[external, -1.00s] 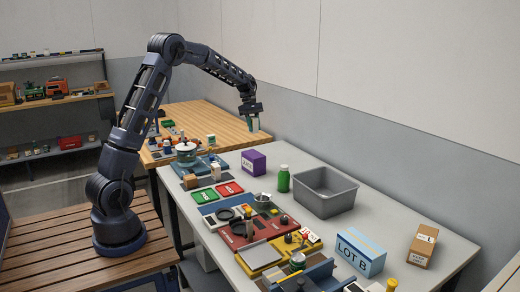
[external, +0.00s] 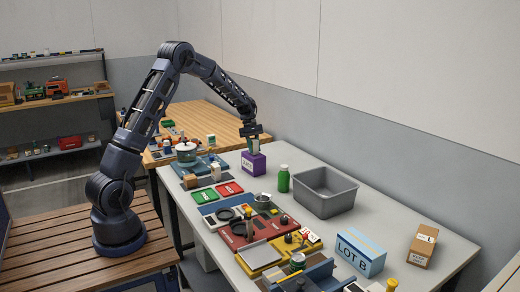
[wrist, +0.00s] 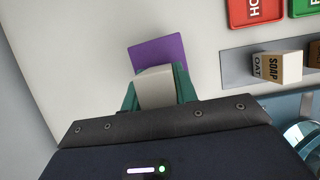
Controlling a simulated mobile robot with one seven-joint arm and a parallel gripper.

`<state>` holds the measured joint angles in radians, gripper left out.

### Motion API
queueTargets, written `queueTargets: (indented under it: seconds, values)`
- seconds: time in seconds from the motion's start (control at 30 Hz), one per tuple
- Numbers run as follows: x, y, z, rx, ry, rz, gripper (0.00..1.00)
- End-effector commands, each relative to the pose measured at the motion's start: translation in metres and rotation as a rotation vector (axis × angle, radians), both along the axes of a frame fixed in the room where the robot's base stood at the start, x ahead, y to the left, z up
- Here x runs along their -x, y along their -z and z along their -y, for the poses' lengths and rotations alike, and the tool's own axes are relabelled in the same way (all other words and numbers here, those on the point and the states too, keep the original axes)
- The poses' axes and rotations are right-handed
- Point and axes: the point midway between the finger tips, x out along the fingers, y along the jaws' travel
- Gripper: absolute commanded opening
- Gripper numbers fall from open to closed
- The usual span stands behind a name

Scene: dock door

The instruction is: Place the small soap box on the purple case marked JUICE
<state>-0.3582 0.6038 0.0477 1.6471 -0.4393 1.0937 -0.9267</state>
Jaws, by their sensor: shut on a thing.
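The purple case (external: 253,164) stands on the grey table near the wall, with a white label on its front too small to read. Its purple top also shows in the wrist view (wrist: 160,52), partly hidden by the held box. My gripper (external: 254,146) is right over the case, its green fingers shut on a small pale box (wrist: 156,88), which I take as the small soap box. No label on its visible face can be read. The box is over the case's top; I cannot tell whether they touch.
A box marked SOAP OAT (wrist: 290,67) stands in a grey strip beside the red panel (wrist: 257,10). A green bottle (external: 284,180) and a grey bin (external: 327,205) stand right of the case. Bare table surrounds the case.

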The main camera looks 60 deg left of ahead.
Motion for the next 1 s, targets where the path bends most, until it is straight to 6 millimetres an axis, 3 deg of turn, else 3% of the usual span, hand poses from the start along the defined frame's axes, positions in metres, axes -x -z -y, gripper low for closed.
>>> queueTargets:
  seconds: [0.27,0.3,0.4,0.77,1.0]
  values:
    - [0.000,0.002,0.000,0.000,0.000,-0.001,0.04]
    - [0.000,0.002,0.000,0.000,0.000,0.000,0.35]
    - [0.000,0.002,0.000,0.000,0.000,0.000,0.51]
    - [0.000,-0.002,-0.001,0.000,0.001,0.000,0.51]
    - [0.000,-0.035,-0.014,-0.002,0.000,0.002,0.51]
